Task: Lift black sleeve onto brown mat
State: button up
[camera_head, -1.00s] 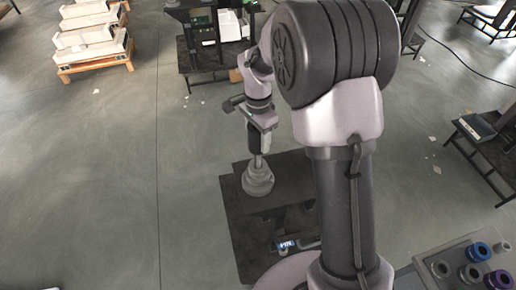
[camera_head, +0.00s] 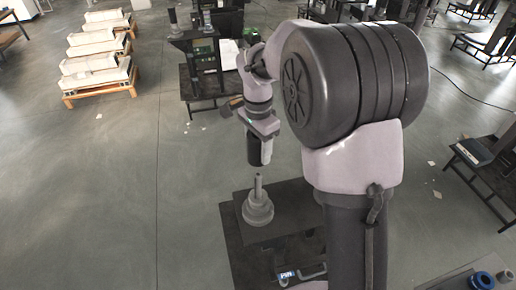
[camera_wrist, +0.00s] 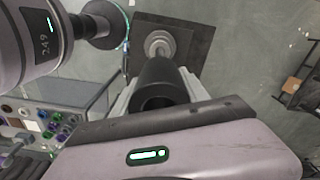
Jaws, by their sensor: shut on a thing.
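My gripper (camera_head: 260,152) is shut on the black sleeve (camera_head: 253,148) and holds it in the air, roughly upright. In the wrist view the sleeve (camera_wrist: 160,78) is a dark hollow tube between the two pale fingers. In the head view the sleeve is above a grey post on a stepped round base (camera_head: 258,209), with a visible gap between them. The base stands on a dark platform (camera_head: 288,198). I cannot make out a brown mat in either view.
A tray with coloured rings (camera_wrist: 50,122) shows at the left of the wrist view. Dark tables with items (camera_head: 205,72) stand behind, and wooden pallets with pale boxes (camera_head: 98,72) are at the back left. Open grey floor lies to the left.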

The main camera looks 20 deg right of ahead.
jog(key=shift+r, duration=0.2)
notch_tip(320, 180, up, 14)
jog(key=p, duration=1.1)
jog(key=shift+r+p, duration=0.15)
jog(key=shift+p, duration=0.25)
dwell(0.4)
dwell(0.4)
